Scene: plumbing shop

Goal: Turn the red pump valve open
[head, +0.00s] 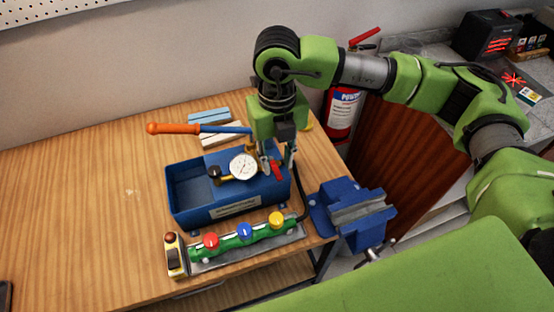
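The test pump is a blue open-topped box (192,212) on the wooden table, with a round white gauge (243,166) and a long lever with an orange grip (172,128). The small red valve (277,171) is at the pump's right end, just right of the gauge. My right gripper (278,167) points down over that end. Its fingers look apart, with the red valve low between or just behind them; contact cannot be told. The gripper partly hides the pump's right end. My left gripper is not in view.
A green manifold (264,233) with red, blue and yellow knobs lies in front of the pump. A blue vise (352,209) is at the table's right edge. Light blocks (209,116) lie behind the lever. A fire extinguisher (342,108) stands beyond.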

